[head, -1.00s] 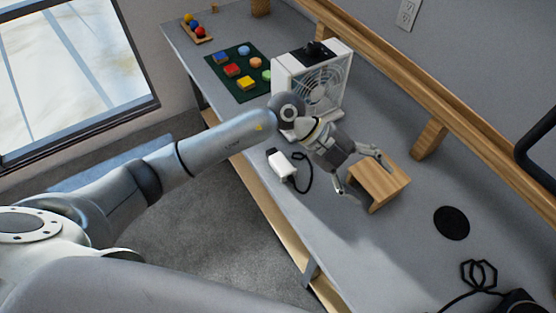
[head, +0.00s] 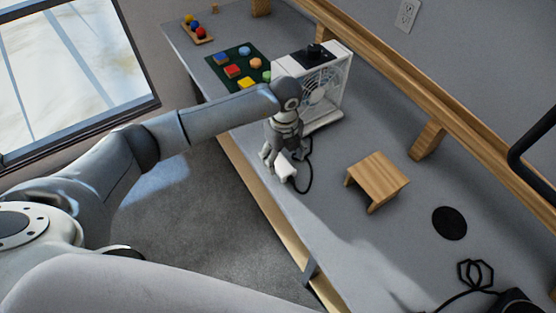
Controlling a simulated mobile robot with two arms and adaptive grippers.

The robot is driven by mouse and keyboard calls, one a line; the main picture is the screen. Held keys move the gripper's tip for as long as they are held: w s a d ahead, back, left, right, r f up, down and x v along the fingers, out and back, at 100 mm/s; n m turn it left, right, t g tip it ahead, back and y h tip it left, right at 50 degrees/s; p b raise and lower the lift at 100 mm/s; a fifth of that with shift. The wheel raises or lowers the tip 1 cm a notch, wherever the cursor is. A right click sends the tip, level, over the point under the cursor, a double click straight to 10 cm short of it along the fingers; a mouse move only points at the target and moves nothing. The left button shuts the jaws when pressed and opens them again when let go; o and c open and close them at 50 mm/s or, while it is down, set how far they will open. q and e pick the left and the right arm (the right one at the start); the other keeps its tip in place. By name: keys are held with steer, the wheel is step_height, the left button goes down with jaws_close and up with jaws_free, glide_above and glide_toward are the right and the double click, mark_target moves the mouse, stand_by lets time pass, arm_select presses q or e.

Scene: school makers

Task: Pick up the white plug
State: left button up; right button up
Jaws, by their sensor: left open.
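The white plug (head: 284,167) lies on the grey table near its front edge, with a black cord curling off to its right. My left gripper (head: 282,162) points down over the plug, with its fingers spread around or just above it. The gripper is open and partly hides the plug. I cannot tell whether the fingers touch it. My right gripper does not show.
A white fan box (head: 325,85) stands right behind my left wrist. A small wooden stand (head: 380,178) and a black disc (head: 450,223) are to the right. A green mat (head: 222,77) with coloured blocks lies at the back left. The table between plug and stand is mostly clear.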

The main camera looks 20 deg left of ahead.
mark_target(285, 167)
arm_select(q)
steer(key=f, duration=0.1)
steer(key=f+p, duration=0.1)
steer(key=f, duration=0.2)
steer(key=shift+s+d+f, duration=0.1)
steer(key=shift+d+f, duration=0.1)
steer(key=shift+d, duration=0.15)
steer(key=shift+f, duration=0.35)
steer(key=shift+c, duration=0.2)
steer(key=c, duration=1.1)
steer(key=shift+r, duration=0.1)
